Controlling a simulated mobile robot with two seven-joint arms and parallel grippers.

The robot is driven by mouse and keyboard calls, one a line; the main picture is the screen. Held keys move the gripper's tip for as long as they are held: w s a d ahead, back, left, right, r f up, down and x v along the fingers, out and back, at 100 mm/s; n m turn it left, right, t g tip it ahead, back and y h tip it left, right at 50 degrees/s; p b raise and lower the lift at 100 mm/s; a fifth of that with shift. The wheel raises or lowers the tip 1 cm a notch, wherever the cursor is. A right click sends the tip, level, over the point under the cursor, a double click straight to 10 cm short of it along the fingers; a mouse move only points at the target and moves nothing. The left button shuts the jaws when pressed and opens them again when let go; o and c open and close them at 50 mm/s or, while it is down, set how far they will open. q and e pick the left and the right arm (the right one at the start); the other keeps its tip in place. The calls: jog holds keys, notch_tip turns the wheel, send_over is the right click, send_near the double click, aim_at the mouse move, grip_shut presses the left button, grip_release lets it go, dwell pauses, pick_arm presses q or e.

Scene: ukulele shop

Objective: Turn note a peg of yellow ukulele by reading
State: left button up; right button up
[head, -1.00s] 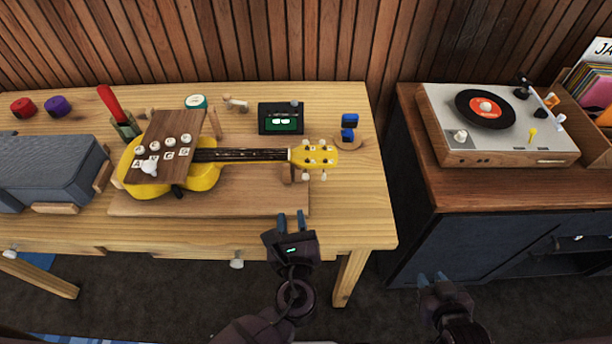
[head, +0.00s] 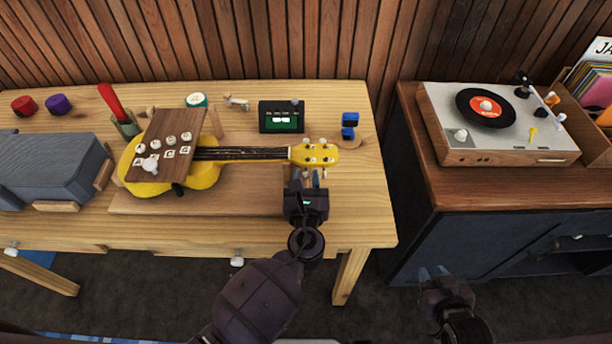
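The yellow ukulele (head: 205,177) lies on a wooden board on the table, its neck pointing right. Its headstock (head: 314,155) has white pegs: two show on the far side, while those on the near side are partly hidden by my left gripper (head: 306,178). That gripper is just below the headstock, its two blue fingertips apart, at the near-side pegs; I cannot tell whether it touches one. A brown panel with lettered white knobs (head: 172,146) covers part of the body. A dark tuner (head: 281,117) with a green screen stands behind the neck. My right gripper (head: 434,273) is open and empty, low at right.
The wooden board (head: 240,201) supports the ukulele. A grey case (head: 45,165) lies at left, with red (head: 23,105) and purple (head: 58,104) round items behind. Blue items (head: 349,126) stand right of the tuner. A turntable (head: 500,125) sits on the right cabinet. The table's right front corner is clear.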

pick_arm(q)
jog(key=shift+w, duration=0.3)
jog(key=shift+c, duration=0.3)
jog(key=c, duration=0.5)
pick_arm(e)
jog(key=shift+s+f, duration=0.25)
jog(key=shift+s, duration=0.1)
jog(key=shift+w, duration=0.1)
jog(key=shift+w, duration=0.1)
